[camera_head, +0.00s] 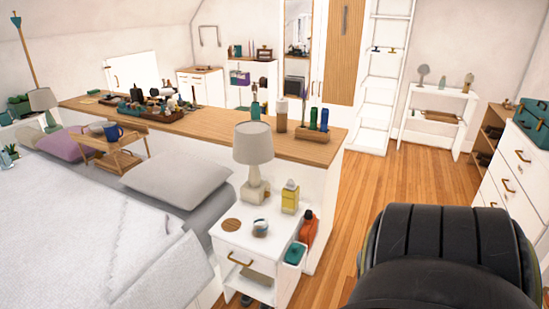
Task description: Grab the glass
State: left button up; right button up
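No object in view is plainly recognisable as the glass. A small round pale vessel with a bluish side (260,227) stands on the white nightstand (238,244), beside a flat brown coaster (231,225); I cannot tell whether it is a glass. A blue mug (114,132) stands on the wooden bed tray (118,158) at the left. Neither of my grippers is in view.
A grey table lamp (254,144) and a yellow bottle (290,199) crowd the nightstand. The bed (70,235) fills the left, with a long wood-topped divider (225,133) behind it. The wooden floor (385,178) is clear at centre right. A white dresser (508,172) stands far right.

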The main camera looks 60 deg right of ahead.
aim_at(260, 221)
jog(key=z, duration=2.25)
jog(key=k, duration=0.1)
jog(key=u, duration=0.4)
